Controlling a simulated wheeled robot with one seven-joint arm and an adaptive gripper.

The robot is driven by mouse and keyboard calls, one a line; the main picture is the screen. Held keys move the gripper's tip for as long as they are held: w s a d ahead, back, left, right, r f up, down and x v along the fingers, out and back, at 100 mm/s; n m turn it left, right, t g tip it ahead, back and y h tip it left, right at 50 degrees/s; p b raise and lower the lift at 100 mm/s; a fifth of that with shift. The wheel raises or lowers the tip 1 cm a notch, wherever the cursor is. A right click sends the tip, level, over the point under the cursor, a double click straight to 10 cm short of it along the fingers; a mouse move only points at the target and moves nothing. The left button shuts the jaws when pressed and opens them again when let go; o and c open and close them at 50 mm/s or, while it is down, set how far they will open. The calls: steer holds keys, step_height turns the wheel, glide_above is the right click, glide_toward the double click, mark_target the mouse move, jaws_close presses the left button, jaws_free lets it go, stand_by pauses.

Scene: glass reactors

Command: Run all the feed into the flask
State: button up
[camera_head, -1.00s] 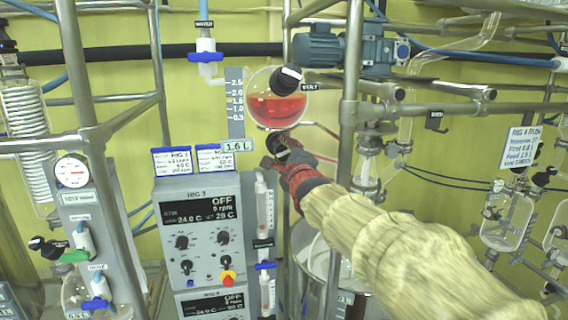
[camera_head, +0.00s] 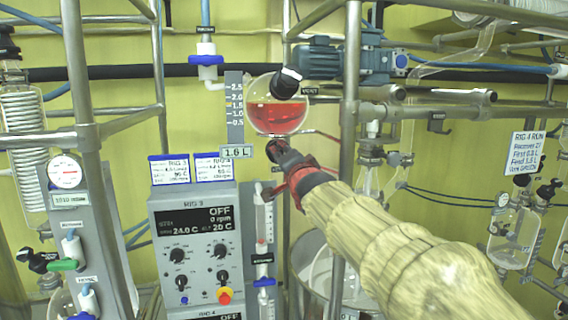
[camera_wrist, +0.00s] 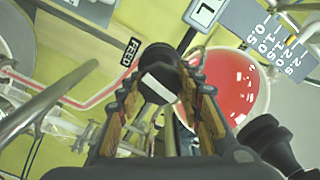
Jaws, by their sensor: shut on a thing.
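The round glass feed vessel (camera_head: 278,117) holds red liquid, its surface near the 1.5 mark of the grey scale (camera_head: 234,108). It also shows in the wrist view (camera_wrist: 228,88). A black valve knob (camera_wrist: 160,78) with a white mark sits below the vessel, by a "FEED" label (camera_wrist: 130,52). My gripper (camera_head: 276,152) is shut on this knob, one finger on each side in the wrist view. A glass flask (camera_head: 322,268) seems to stand in a metal bath below, largely hidden by my arm. I cannot tell how far the valve is turned.
A black vent knob (camera_head: 287,82) sits at the vessel's upper right. The Rig 3 control panel (camera_head: 198,260) reads OFF and stands left of my arm. Metal frame posts (camera_head: 349,120) rise close to my arm. More glassware (camera_head: 512,238) stands at the right.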

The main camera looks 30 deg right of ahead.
steer(key=n+b, duration=0.2)
steer(key=n, duration=0.5)
steer(key=shift+f, duration=0.15)
steer(key=n+b, duration=0.1)
steer(key=n, duration=0.5)
steer(key=shift+n, duration=0.4)
steer(key=n, duration=0.7)
steer(key=shift+w+b, duration=0.1)
steer(key=shift+b, duration=0.2)
steer(key=n, duration=0.3)
steer(key=shift+a+n, duration=0.1)
steer(key=shift+n, duration=0.3)
steer(key=n, duration=0.3)
steer(key=shift+n, duration=0.3)
steer(key=n, duration=0.5)
steer(key=shift+b, duration=0.3)
steer(key=n, duration=0.5)
steer(key=shift+n, duration=0.4)
steer(key=n, duration=1.1)
